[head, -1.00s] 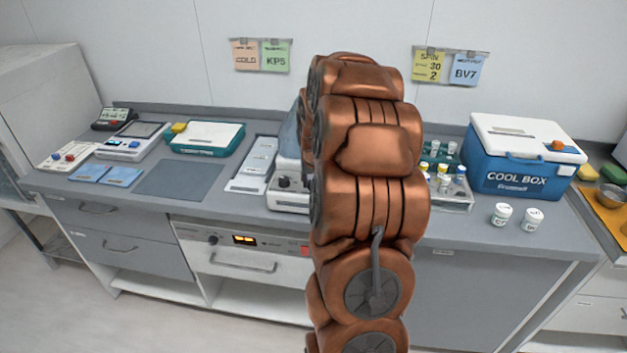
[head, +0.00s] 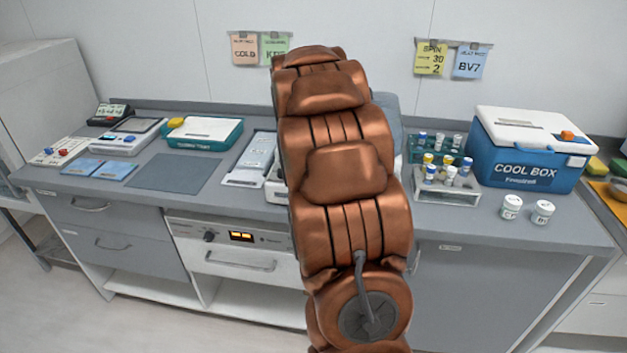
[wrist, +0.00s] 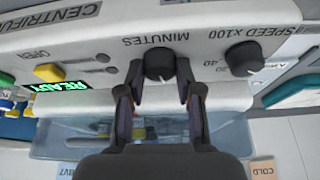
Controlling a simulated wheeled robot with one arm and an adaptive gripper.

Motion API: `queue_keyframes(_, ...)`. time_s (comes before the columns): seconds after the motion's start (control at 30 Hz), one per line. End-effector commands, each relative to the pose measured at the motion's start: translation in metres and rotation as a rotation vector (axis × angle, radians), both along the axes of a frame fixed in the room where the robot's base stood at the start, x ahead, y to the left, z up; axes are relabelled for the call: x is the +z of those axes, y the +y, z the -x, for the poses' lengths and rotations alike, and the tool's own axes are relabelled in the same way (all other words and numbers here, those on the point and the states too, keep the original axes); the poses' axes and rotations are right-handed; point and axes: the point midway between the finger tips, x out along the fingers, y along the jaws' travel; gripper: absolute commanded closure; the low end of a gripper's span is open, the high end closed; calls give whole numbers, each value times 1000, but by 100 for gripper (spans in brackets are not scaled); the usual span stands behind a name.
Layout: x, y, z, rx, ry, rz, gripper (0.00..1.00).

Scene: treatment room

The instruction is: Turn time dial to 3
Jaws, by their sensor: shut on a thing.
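The time dial (wrist: 159,64) is a black knob below the word MINUTES on the pale centrifuge panel (wrist: 95,50) in the wrist view. My gripper (wrist: 159,74) has one finger on each side of this knob and is shut on it. The number the dial points to cannot be read. A second black knob (wrist: 244,58), labelled SPEED x100, sits to its right. A green READY display (wrist: 60,87) and a yellow button (wrist: 49,72) by the word OPEN are at left. In the head view my copper-coloured arm hides the gripper and most of the centrifuge.
Right of my arm stand tube racks (head: 447,187), two white jars (head: 511,207) and a blue cool box (head: 525,165). A yellow wall note (head: 430,59) reads SPIN, 30, 2.

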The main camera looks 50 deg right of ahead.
Motion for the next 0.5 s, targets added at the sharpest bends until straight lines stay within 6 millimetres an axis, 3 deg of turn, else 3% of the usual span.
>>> queue_keyframes(0.03,-7,0,0,-27,3,-1,100)
queue_keyframes(0.5,-3,1,0,-190,5,-5,100)
